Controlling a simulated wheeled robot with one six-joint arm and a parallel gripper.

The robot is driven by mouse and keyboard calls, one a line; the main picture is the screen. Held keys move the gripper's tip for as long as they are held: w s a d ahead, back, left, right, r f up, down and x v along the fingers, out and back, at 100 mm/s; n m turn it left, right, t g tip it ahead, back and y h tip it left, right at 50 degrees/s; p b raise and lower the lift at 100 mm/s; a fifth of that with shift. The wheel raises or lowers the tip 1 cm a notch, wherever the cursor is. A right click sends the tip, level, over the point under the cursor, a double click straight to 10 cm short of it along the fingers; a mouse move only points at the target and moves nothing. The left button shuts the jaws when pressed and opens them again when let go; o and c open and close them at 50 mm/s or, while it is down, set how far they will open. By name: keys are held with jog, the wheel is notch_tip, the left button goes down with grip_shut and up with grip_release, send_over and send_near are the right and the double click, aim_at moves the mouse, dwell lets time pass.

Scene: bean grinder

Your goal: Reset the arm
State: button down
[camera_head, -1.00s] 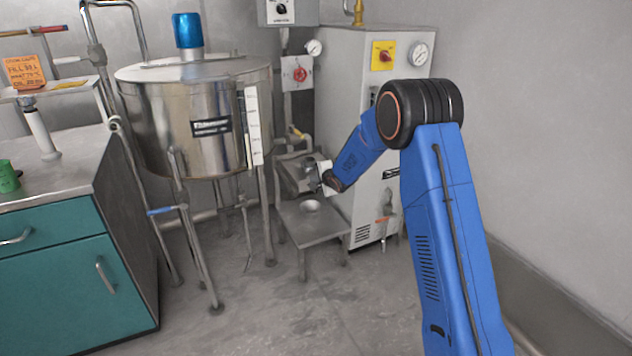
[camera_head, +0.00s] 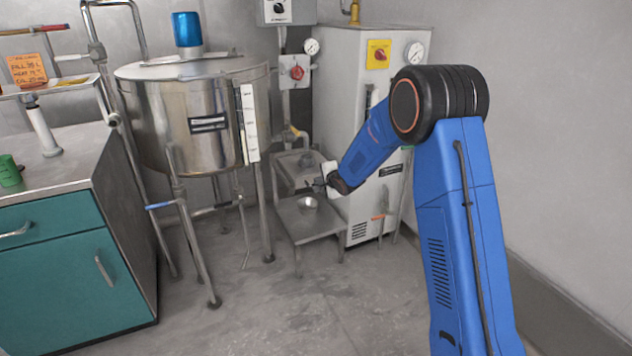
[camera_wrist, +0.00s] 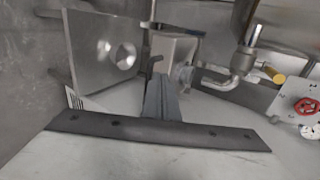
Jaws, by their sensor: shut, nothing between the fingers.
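My gripper (camera_head: 319,183) is at the end of my blue arm in the head view, in front of the white cabinet and near the low metal stand. In the wrist view its dark fingers (camera_wrist: 158,82) are together, with nothing held between them.
A large steel tank (camera_head: 165,120) on legs stands left of the stand. The white cabinet (camera_head: 345,70) with a red switch and gauge is behind my arm. A teal counter (camera_head: 60,265) is at the left. The floor in front (camera_head: 270,310) is clear.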

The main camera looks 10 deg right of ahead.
jog(key=s+d+r+n+g+h, duration=0.1)
jog(key=s+d+r+n, duration=0.1)
jog(key=s+d+r, duration=0.6)
jog(key=s+d+r+n+g+h, duration=0.15)
jog(key=s+r, duration=0.25)
jog(key=s, duration=0.8)
jog(key=s+d+r+n+h, duration=0.2)
jog(key=s+d+r, duration=0.35)
jog(key=s, duration=0.45)
jog(key=s+f+n+g, duration=0.1)
jog(key=s+n, duration=0.3)
jog(key=s, duration=1.3)
jog(key=s+d+f+n+g, duration=0.1)
jog(key=s+n+g, duration=0.2)
jog(key=s, duration=1.5)
jog(key=shift+d+n, duration=0.25)
jog(key=shift+n, duration=0.6)
